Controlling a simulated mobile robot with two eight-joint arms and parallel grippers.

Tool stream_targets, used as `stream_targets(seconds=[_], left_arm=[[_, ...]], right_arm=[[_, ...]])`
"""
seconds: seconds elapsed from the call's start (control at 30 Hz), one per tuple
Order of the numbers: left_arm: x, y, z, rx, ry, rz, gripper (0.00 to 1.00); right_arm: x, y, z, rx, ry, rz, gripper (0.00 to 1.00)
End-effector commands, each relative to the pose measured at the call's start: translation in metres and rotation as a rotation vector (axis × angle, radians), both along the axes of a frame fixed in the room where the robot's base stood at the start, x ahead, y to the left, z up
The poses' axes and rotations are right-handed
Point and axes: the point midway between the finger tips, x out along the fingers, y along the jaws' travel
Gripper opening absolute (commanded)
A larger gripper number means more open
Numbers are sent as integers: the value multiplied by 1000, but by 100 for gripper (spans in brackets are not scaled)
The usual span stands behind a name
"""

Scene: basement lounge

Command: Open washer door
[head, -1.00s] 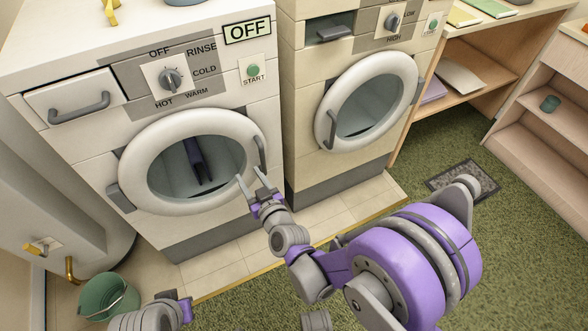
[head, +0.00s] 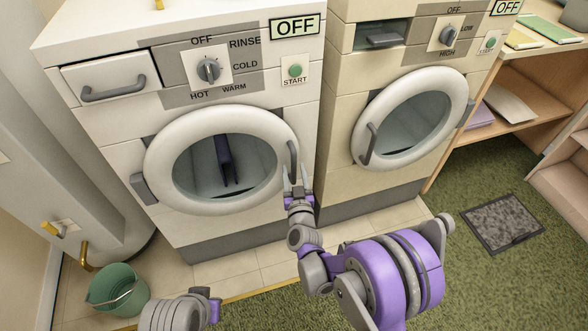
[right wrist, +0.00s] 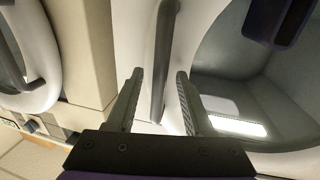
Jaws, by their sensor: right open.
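The white washer (head: 110,165) stands at the left with its round door (head: 165,150) shut. The grey door handle (head: 292,158) is on the right side of the door ring. My right gripper (head: 298,178) is open at the handle's lower part. In the right wrist view the handle (right wrist: 161,60) runs down between the two spread fingers (right wrist: 157,85), with a gap on both sides. A dark purple forked shape shows in the door glass; I cannot tell if it is a reflection. Part of my left arm shows at the bottom edge, but its fingers do not.
A second machine (head: 340,130) with a round door stands close on the right. A green bucket (head: 118,290) is on the floor at lower left. Wooden shelves (head: 520,105) stand at the right. Green carpet and a grey mat (head: 503,222) lie in front of them.

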Motion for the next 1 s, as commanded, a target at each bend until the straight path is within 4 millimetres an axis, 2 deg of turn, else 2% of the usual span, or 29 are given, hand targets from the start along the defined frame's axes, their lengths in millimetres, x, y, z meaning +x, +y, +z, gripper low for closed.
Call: stream_targets(seconds=[0.13,0.43,0.47,0.73,1.0], left_arm=[[0,0,-2,0,0,0,0],[0,0,-2,0,0,0,0],[0,0,-2,0,0,0,0],[0,0,-2,0,0,0,0],[0,0,-2,0,0,0,0]], right_arm=[[12,1,0,-1,0,0,52],[14,1,0,0,0,0,52],[14,2,0,0,0,0,48],[13,1,0,0,0,0,0],[13,2,0,0,0,0,0]])
